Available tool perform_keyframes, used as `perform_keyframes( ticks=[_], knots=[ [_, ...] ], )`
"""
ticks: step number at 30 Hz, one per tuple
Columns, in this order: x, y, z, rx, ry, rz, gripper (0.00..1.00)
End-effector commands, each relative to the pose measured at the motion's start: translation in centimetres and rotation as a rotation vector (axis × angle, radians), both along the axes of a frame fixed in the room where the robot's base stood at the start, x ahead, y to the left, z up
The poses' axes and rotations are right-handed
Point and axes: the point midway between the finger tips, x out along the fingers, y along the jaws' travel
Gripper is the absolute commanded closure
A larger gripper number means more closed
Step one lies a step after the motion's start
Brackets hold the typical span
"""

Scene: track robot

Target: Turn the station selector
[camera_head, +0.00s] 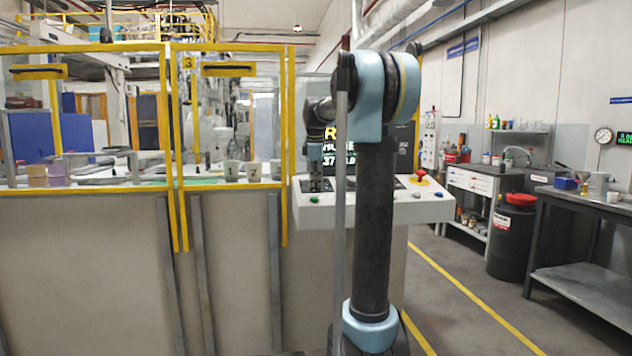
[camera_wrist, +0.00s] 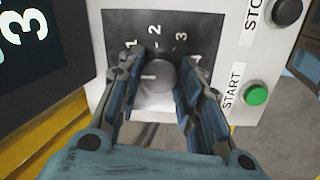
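The station selector (camera_wrist: 160,76) is a round grey knob on a dark square plate (camera_wrist: 118,22) in the wrist view. White numbers 1, 2 and 3 stand around it, and a partly covered mark shows at the right. A short pale line shows on the knob; which number it points to I cannot tell. My gripper (camera_wrist: 162,72) has its two fingers apart, one on each side of the knob; whether they touch it is unclear. In the head view my gripper (camera_head: 319,185) is small and low over the left part of the control console (camera_head: 385,208), and the selector is hidden there.
A green START button (camera_wrist: 256,94) and a dark STOP button (camera_wrist: 287,12) are to the right of the selector. A dark display (camera_wrist: 40,50) is at the left. A red mushroom button (camera_head: 421,172) is on the console's right. Yellow-framed fencing (camera_head: 287,120) stands left.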

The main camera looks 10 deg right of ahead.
Motion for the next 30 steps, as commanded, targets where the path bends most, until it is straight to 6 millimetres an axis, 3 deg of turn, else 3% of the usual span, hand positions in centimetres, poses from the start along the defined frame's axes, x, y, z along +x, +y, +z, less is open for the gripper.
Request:
perform_keyframes(
  ticks=[14, 30],
  knots=[
    [0.12, 0.02, 0.04, 0.013, -0.003, -0.047, 0.91],
    [0.27, 0.04, 0.09, 0.123, -0.004, -0.462, 0.91]
  ],
)
